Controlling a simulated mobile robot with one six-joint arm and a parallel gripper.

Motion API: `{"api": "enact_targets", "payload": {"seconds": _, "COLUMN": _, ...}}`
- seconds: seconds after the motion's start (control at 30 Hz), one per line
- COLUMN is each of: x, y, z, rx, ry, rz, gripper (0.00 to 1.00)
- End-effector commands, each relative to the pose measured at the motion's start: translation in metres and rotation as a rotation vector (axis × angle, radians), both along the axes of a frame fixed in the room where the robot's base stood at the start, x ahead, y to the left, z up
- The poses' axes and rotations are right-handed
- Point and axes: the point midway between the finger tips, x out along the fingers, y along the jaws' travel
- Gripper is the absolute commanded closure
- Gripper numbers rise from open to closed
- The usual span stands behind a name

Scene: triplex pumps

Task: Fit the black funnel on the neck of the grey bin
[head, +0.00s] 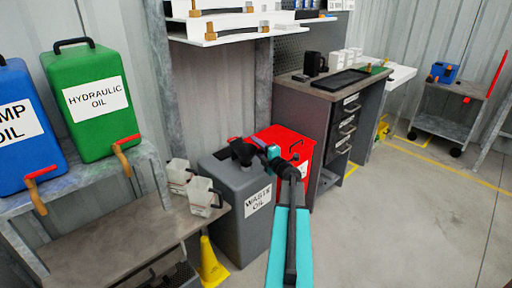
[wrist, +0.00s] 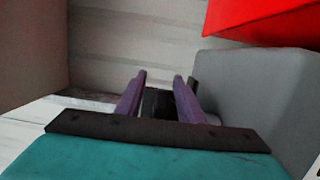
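The grey bin (head: 236,222), labelled WASTE OIL, stands on the floor left of centre in the head view. Its grey side shows at the right of the wrist view (wrist: 262,95). The black funnel (head: 242,153) is at the bin's top, small and dark, and hides the neck. My gripper (head: 257,144) reaches to the funnel from the right. In the wrist view its two purple fingers (wrist: 159,75) stand apart with a black part of the funnel (wrist: 157,103) filling the gap. Whether the funnel touches the neck is not clear.
A red bin (head: 290,143) stands close behind the grey bin. A bench (head: 110,232) with white jugs (head: 202,195) is to the left, a yellow cone (head: 210,265) in front. A grey drawer cabinet (head: 340,130) stands behind. The floor at right is clear.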

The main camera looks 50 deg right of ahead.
Motion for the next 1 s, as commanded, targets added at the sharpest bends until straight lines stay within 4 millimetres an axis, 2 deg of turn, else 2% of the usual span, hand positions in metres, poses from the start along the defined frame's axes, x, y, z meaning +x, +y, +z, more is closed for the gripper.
{"api": "enact_targets", "payload": {"seconds": 0.17, "x": -0.004, "y": 0.001, "z": 0.000, "rx": 0.000, "ry": 0.000, "rz": -0.001, "gripper": 0.66}}
{"api": "enact_targets", "payload": {"seconds": 0.37, "x": -0.019, "y": 0.005, "z": 0.000, "rx": 0.000, "ry": 0.001, "rz": -0.002, "gripper": 0.66}}
{"api": "enact_targets", "payload": {"seconds": 1.0, "x": -0.100, "y": 0.028, "z": -0.002, "rx": 0.001, "ry": 0.000, "rz": -0.002, "gripper": 0.66}}
